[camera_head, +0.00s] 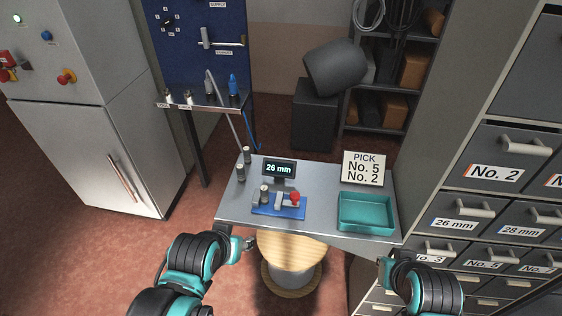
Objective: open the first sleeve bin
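The drawer bank on the right holds grey labelled drawers. The 26 mm drawer (456,223) and the 28 mm drawer (516,231) sit side by side below the No. 2 drawer (494,173). All three look shut, each with a pale bar handle. A small display (279,168) on the bench reads 26 mm. My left gripper (250,243) is by the bench's front left edge, apart from the drawers. My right gripper (384,262) is below the bench's front right corner, left of the lower drawers. Both are too small to tell open from shut.
The grey bench (320,219) carries a blue fixture (280,208), a teal tray (366,226) and a sign (363,168) reading PICK No. 5 No. 2. A round wooden stool (288,251) stands before it. The No. 5 drawer (484,264) is among the lower drawers.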

